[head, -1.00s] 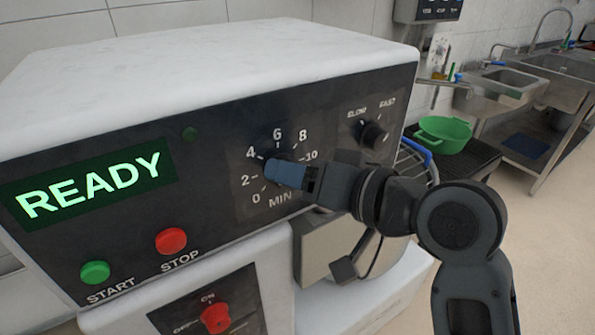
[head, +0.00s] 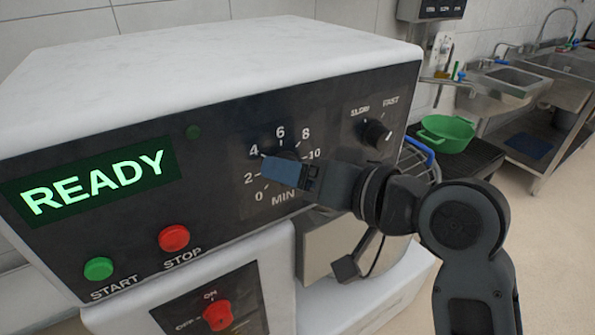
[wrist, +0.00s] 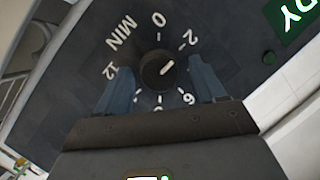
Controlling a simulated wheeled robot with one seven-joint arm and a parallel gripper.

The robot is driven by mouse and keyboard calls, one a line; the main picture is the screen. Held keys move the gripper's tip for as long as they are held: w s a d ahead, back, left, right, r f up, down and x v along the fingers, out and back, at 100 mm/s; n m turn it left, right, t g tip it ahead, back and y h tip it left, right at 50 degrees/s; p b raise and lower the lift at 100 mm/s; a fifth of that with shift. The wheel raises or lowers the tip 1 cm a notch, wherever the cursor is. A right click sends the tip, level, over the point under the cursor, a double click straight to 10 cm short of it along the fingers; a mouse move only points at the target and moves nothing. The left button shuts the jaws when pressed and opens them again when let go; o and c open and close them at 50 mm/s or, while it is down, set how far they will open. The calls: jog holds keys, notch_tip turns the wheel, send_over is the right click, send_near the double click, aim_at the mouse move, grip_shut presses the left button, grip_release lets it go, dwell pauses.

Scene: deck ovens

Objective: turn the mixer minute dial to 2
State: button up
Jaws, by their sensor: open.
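The minute dial (wrist: 158,70) is a round black knob on the mixer's dark front panel, ringed by white numbers. In the wrist view its white mark points up and right, toward the 2. In the head view my gripper hides much of the dial (head: 289,156). My gripper (head: 275,172) has blue fingers and is at the dial's front. In the wrist view my gripper (wrist: 162,88) is open, with one finger on each side of the knob and a visible gap between knob and fingers. The right finger covers the place of the 4.
A speed dial (head: 376,133) sits right of the minute dial. The READY display (head: 95,185), green START button (head: 98,269) and red STOP button (head: 174,238) are at left. A red switch (head: 218,315) is below. A green bowl (head: 447,133) stands beyond the mixer.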

jog(key=b+v, duration=0.1)
jog(key=v, duration=0.6)
jog(key=shift+s+d, duration=0.25)
jog(key=s+d+f+m+t+h, duration=0.2)
jog(key=s+d+f+m+h, duration=0.15)
jog(key=s+d+f, duration=0.4)
jog(key=s+d+f+m+t+h, duration=0.2)
jog(key=s+d+f+h, duration=0.25)
jog(key=f, duration=0.55)
jog(key=s+d+r+n+h, duration=0.1)
jog(key=s+d, duration=0.1)
jog(key=s, duration=0.8)
jog(key=s+d+n+t+h, duration=0.1)
jog(key=s+d+n+h, duration=0.1)
jog(key=s, duration=0.9)
jog(key=shift+d+r+h, duration=0.3)
jog(key=shift+d+r, duration=0.05)
jog(key=shift+d, duration=0.1)
jog(key=shift+c, duration=0.5)
